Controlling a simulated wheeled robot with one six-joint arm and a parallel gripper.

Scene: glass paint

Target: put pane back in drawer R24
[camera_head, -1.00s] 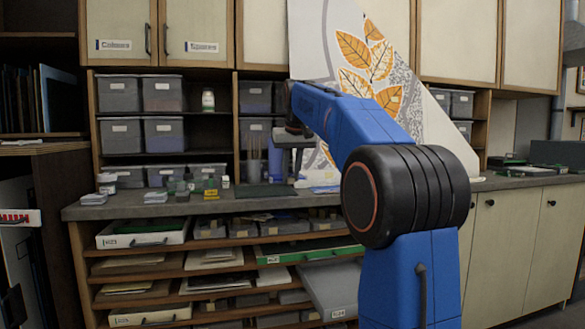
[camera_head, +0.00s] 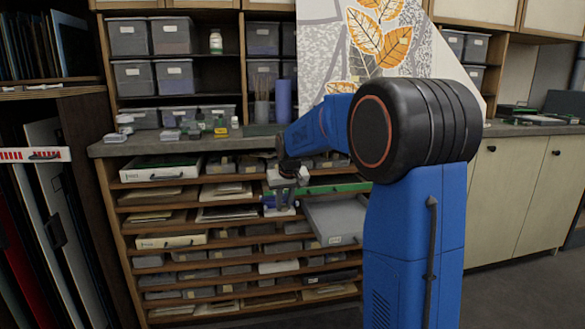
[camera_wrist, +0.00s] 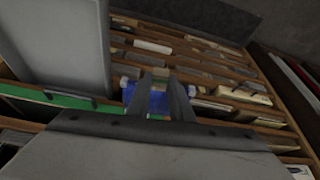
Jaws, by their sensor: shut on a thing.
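My gripper (camera_head: 279,206) hangs in front of the drawer rack, and its fingers also show in the wrist view (camera_wrist: 160,78). It is shut on a small blue piece, seemingly the pane (camera_wrist: 137,97); blue shows on both sides of the fingers. In the head view the held piece is small and partly hidden by the gripper. A grey drawer (camera_head: 338,222) is pulled out just right of my gripper, its front label too small to read. It fills the upper left of the wrist view (camera_wrist: 60,45). My arm hides its right part in the head view.
The rack (camera_head: 117,236) holds several shelves of trays, papers and boxes. A counter (camera_head: 110,148) with jars and small boxes runs above it. The floor in front at right is clear.

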